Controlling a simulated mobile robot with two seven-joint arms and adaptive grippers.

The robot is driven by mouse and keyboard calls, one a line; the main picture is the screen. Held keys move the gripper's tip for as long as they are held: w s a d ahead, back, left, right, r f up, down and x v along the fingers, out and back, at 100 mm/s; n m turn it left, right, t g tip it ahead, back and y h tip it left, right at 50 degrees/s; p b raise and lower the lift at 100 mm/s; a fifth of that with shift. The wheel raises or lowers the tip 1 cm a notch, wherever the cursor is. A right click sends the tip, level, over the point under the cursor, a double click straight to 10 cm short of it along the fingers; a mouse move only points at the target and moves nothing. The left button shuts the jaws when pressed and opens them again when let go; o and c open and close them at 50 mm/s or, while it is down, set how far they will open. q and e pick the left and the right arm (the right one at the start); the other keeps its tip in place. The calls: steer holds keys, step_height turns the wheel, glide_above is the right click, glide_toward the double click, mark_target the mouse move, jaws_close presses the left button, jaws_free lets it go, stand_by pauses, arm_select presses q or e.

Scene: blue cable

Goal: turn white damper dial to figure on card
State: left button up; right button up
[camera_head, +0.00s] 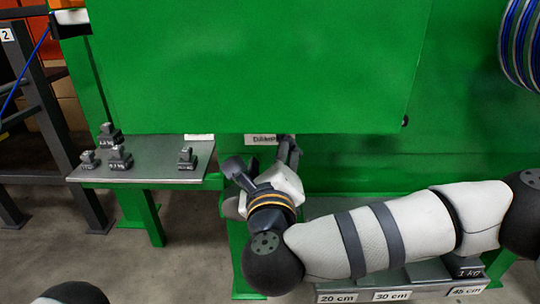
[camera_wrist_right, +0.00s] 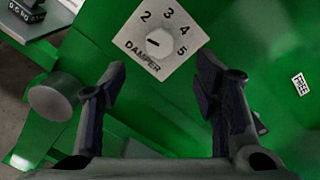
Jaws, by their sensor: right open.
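The white damper dial (camera_wrist_right: 160,43) sits on a white plate marked DAMPER, with figures 2, 3, 4 and 5 readable. A short black mark on the dial points to the picture's left, below the 2. In the head view only part of the DAMPER plate (camera_head: 262,140) shows; the dial is hidden there. My right gripper (camera_wrist_right: 162,70) is open, its fingers spread on either side below the dial, not visibly touching it. It also shows in the head view (camera_head: 262,160). A small white card (camera_wrist_right: 300,84) is at the right; its print is unreadable. My left gripper is out of view.
A grey round knob (camera_wrist_right: 52,97) is left of my right gripper. A grey shelf (camera_head: 150,172) with several small weights (camera_head: 120,158) stands left. A large green panel (camera_head: 260,70) overhangs the dial area. Blue cable coils (camera_head: 522,45) hang at upper right.

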steer(key=shift+s, duration=0.5)
